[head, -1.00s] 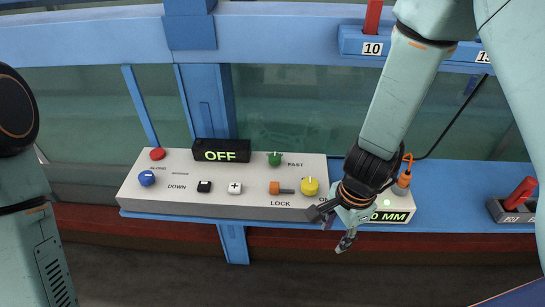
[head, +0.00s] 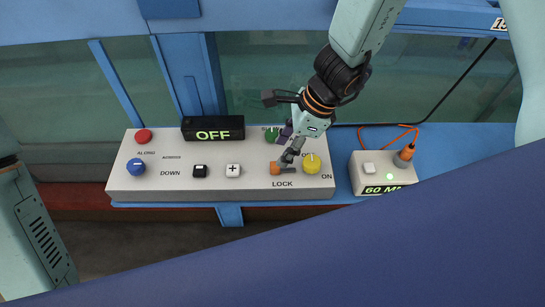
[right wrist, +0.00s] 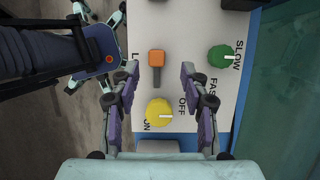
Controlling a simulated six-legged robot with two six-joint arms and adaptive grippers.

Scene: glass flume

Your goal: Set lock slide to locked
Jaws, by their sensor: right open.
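The lock slide has an orange knob (head: 275,168) at the left end of a short dark slot, above the word LOCK on the grey control panel (head: 225,196). In the right wrist view the orange knob (right wrist: 156,58) sits at the top of its dark slot. My right gripper (head: 283,160) is open over the panel near the lock slide. In the right wrist view its two fingers (right wrist: 157,82) stand apart on either side of the slot, and nothing is between them in their grip. My left gripper is not in view; only my left arm shows at the left edge.
A yellow knob (head: 312,164) is just right of the slide, and a green knob (head: 271,134) is behind it, partly hidden. A black OFF display (head: 213,128) stands at the panel's back. A separate box (head: 383,172) with an orange cable is on the right.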

